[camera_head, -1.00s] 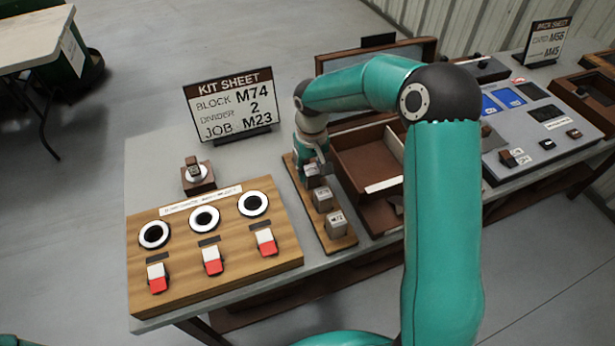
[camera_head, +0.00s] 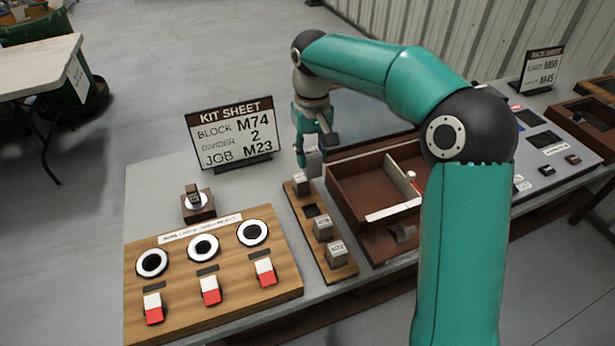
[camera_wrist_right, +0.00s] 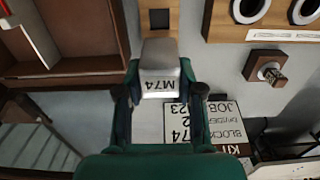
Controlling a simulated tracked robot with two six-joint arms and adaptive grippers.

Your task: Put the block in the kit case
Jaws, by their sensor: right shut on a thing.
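My right gripper (camera_head: 313,140) is shut on a grey block (camera_head: 314,163) and holds it above the back end of the wooden block rack (camera_head: 333,273). In the right wrist view the block (camera_wrist_right: 160,82) shows the label M74 between the fingers. The open brown kit case (camera_head: 346,203) is to the right of the rack, apart from the held block. My left gripper is out of view.
The rack has an empty slot (camera_head: 311,210) and other blocks (camera_head: 336,252). The kit sheet sign (camera_head: 236,135) stands close behind and left of the gripper. A switch board (camera_head: 215,265) and a small stamp-like piece on a stand (camera_head: 198,204) are at left.

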